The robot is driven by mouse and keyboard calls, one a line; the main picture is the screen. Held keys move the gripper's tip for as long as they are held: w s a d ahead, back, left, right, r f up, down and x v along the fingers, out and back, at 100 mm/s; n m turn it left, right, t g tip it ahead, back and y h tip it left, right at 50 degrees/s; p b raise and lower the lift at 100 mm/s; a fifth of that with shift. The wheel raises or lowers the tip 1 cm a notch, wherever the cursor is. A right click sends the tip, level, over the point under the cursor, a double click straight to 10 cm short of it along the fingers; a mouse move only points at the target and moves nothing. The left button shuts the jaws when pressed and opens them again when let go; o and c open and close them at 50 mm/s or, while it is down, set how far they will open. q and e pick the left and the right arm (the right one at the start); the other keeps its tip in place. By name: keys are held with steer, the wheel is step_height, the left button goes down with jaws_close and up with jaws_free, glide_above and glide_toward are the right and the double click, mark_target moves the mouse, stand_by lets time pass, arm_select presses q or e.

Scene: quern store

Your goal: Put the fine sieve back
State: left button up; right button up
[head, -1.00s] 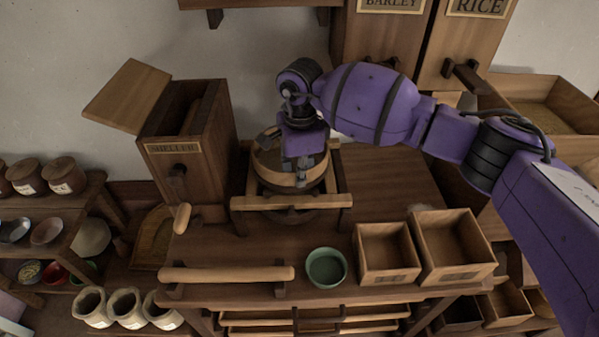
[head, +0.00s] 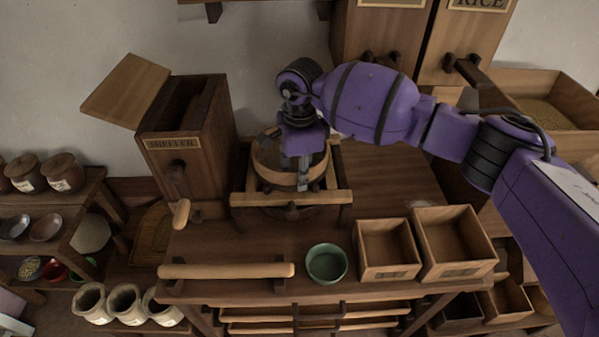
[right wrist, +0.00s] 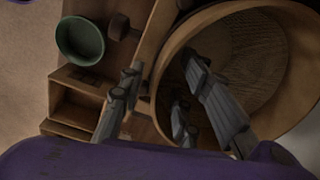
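The fine sieve, a round wooden hoop with a mesh-like floor, appears to be the round piece (head: 272,176) in the square wooden frame (head: 262,199) on the bench. In the right wrist view the sieve (right wrist: 268,52) fills the right side. My right gripper (head: 316,176) is at the sieve's right side, pointing down. In the right wrist view its fingers (right wrist: 165,95) are apart, one outside the hoop wall and one over the inside. I see a gap between fingers and wall; contact cannot be told. My left gripper is out of view.
A green bowl (head: 327,263) and two open wooden boxes (head: 388,272) stand at the bench's front right. A tall sheller (head: 187,155) with a crank handle stands left of the frame. A wooden rail (head: 226,271) runs along the front left. The bench right of the frame is clear.

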steer(key=shift+r, duration=0.35)
step_height(320, 180, up, 11)
stand_by(0.4)
